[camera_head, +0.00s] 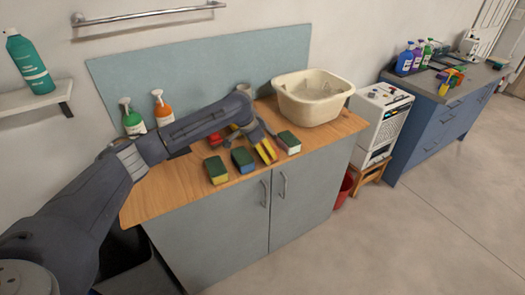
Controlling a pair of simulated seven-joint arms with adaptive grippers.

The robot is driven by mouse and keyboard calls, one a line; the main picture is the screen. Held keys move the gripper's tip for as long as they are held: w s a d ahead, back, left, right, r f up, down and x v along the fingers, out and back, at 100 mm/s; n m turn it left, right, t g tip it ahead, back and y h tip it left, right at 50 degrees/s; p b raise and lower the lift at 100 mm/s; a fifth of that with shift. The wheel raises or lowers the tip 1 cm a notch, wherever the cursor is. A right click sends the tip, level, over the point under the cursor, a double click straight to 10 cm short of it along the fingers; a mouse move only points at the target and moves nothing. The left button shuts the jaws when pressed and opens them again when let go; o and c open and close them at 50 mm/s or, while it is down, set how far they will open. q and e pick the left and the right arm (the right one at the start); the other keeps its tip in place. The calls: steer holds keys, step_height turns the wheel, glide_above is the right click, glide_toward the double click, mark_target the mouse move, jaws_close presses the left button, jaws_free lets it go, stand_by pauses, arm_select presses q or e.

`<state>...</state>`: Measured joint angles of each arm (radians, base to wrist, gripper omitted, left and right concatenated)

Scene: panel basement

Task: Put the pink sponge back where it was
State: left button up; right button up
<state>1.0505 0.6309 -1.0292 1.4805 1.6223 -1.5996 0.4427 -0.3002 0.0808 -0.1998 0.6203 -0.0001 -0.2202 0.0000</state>
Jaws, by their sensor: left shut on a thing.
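My left gripper (262,146) is low over the wooden counter top, at the row of sponges. It is shut on a yellow and red block, probably a sponge (266,153), partly hidden by the fingers. A sponge with a green top and a pale, pinkish body (289,143) stands just right of the gripper. It looks like the pink sponge. A blue sponge with a green top (243,161) and a yellow sponge with a green top (217,170) stand to the left. A red thing (214,137) shows behind them. My right gripper is not in view.
A cream basin (313,98) stands at the counter's (175,192) right end. A green spray bottle (132,119) and an orange one (162,108) stand at the back left. The counter's front left is clear.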

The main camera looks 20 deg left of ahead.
arm_select(q)
steer(key=o, duration=1)
steer(key=shift+f, duration=0.15)
steer(key=v, duration=1.2)
steer(key=shift+d, duration=0.1)
